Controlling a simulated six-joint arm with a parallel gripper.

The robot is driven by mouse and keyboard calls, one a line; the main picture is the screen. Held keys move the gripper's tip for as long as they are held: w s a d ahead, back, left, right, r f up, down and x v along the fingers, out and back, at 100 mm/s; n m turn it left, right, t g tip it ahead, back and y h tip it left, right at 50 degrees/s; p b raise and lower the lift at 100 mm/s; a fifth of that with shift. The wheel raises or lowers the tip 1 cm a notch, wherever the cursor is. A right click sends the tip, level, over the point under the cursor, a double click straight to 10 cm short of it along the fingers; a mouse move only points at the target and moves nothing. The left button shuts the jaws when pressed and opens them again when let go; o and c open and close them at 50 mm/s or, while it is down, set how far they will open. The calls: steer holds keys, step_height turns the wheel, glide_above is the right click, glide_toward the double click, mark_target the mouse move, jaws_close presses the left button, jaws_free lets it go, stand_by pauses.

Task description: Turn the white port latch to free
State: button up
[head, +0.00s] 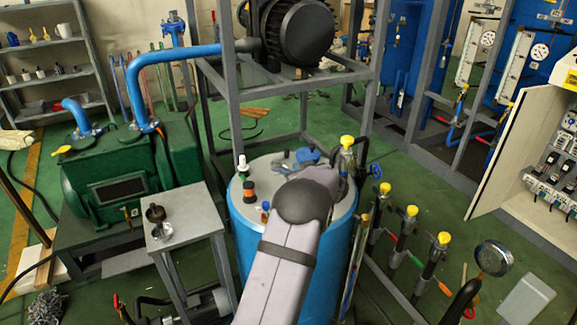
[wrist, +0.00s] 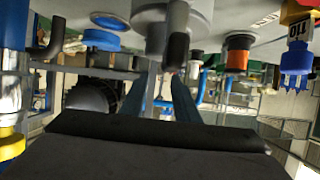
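The wrist view is upside down. In it, a pale grey round port fitting (wrist: 182,18) stands on the tank lid, with a dark stubby handle (wrist: 177,50) on it; no clearly white latch shows, so I cannot tell for sure if this handle is the latch. My gripper (wrist: 164,74) has two dark blue fingers with a gap between them, and nothing is seen held. The handle's end lies close by the fingertips; contact is unclear. In the head view my arm hides the gripper and the port above the blue tank (head: 240,235).
A yellow-topped fitting (head: 347,142) rises at the lid's right edge. A small table (head: 190,215) stands left of the tank.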

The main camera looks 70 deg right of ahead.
steer(key=shift+p+x, duration=0.35)
steer(key=shift+x, duration=0.8)
jaws_close()
